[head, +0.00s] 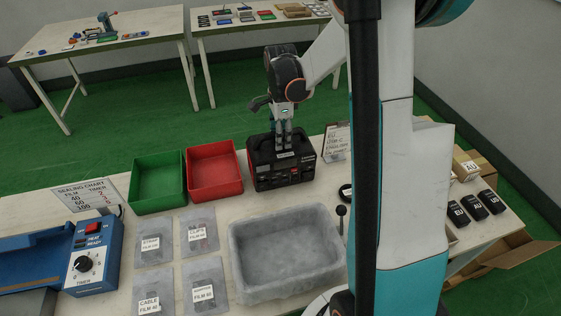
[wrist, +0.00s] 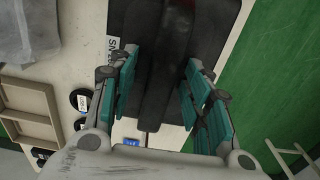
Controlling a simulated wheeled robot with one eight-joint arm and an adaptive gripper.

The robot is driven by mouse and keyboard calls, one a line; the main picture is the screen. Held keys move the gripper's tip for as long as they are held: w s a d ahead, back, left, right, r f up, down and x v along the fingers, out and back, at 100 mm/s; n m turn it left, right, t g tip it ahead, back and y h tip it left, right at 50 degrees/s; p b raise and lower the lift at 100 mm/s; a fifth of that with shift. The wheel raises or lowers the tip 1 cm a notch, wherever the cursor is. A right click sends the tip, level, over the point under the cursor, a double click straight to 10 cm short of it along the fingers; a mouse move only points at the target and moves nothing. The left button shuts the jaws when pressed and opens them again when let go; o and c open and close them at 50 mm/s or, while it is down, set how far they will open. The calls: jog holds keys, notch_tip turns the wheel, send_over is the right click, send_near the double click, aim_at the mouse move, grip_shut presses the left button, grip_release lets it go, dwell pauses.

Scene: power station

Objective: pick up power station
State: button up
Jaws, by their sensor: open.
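The power station (head: 268,180) is a black box with a top handle, a label and a front panel. It stands upright on the table behind the grey bin. My gripper (head: 285,148) points down over its top in the head view. In the wrist view my gripper (wrist: 160,82) is open, with one teal-padded finger on each side of the dark handle of the power station (wrist: 212,22). I cannot tell whether the fingers touch the handle.
A red bin (head: 214,172) and a green bin (head: 157,182) stand left of the power station. A grey bin (head: 286,252) and labelled bags (head: 155,243) lie in front. A sign (head: 337,142) stands close on its right. A blue sealer (head: 94,255) is at far left.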

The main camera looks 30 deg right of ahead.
grip_shut()
jog(key=shift+r, duration=0.1)
dwell(0.3)
